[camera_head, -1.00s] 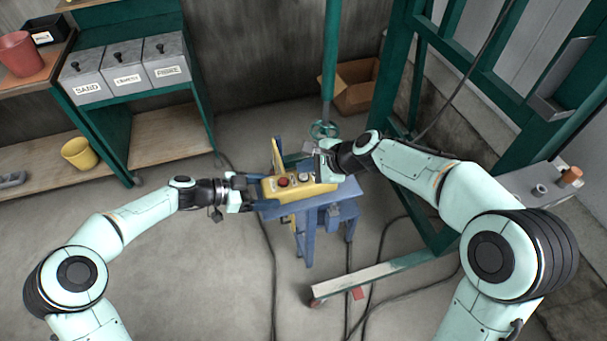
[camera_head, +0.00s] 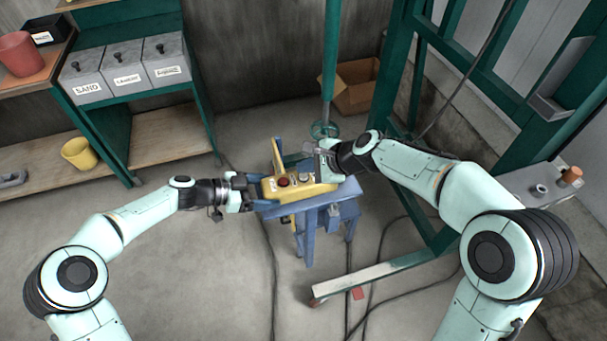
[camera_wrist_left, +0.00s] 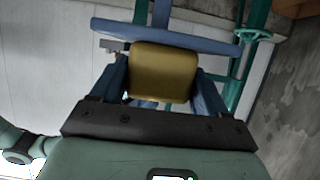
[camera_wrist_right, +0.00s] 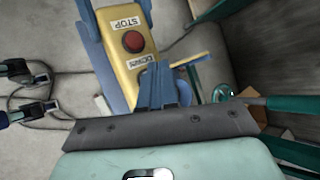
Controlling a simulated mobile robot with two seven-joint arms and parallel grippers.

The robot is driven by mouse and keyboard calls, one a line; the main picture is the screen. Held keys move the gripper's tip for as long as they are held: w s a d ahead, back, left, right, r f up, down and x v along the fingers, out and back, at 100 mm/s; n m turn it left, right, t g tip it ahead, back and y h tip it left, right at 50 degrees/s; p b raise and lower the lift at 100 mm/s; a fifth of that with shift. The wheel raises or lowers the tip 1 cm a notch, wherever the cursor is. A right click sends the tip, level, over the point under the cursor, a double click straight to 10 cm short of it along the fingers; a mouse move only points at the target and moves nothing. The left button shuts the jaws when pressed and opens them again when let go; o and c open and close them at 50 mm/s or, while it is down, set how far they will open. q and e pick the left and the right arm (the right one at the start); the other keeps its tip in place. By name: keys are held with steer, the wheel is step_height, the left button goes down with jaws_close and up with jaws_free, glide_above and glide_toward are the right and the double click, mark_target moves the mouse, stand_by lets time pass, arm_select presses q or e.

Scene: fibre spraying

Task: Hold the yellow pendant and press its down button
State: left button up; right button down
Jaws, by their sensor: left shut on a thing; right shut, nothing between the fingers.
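The yellow pendant (camera_head: 298,190) lies on a small blue stand (camera_head: 322,208) in the head view. Its red STOP button (camera_wrist_right: 133,41) and a DOWN label (camera_wrist_right: 141,62) show in the right wrist view. My left gripper (camera_head: 258,190) is shut on the pendant's left end; the left wrist view shows the pendant's end (camera_wrist_left: 163,72) between its blue fingers. My right gripper (camera_wrist_right: 160,86) is shut and empty, its fingertips at the pendant's face just beyond the DOWN label. Those fingers hide the button there, so I cannot tell whether they touch or press it.
A green post with a handwheel (camera_head: 323,130) stands just behind the pendant. A green frame (camera_head: 410,120) rises at the right. A cardboard box (camera_head: 358,88) sits behind. Dark cables (camera_head: 372,285) cross the floor. Open floor lies at the front left.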

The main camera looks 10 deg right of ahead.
steer(key=shift+f, duration=0.1)
steer(key=shift+f, duration=0.35)
